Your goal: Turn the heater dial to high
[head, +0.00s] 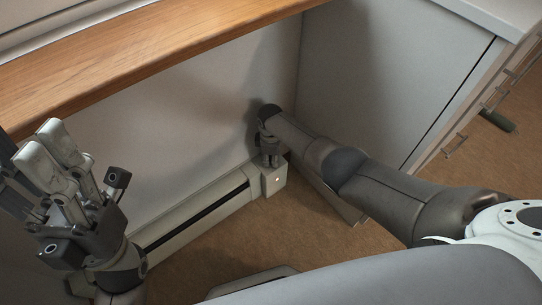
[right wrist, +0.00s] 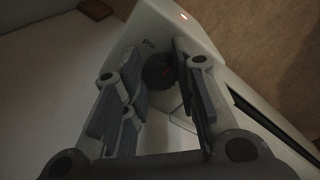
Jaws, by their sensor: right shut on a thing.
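The heater (head: 195,212) is a long, low white unit with a dark slot, running along the foot of the wall in the head view. Its end box (head: 273,178) carries a small lit lamp. My left gripper (head: 52,150) points upward at the left of the head view, away from the heater's dial.
A wooden ledge (head: 150,58) runs above the heater along the wall. A pale cabinet side (head: 385,75) stands right of the corner, with handled drawers (head: 490,100) at far right. The brown floor (head: 215,262) is open in front of the heater.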

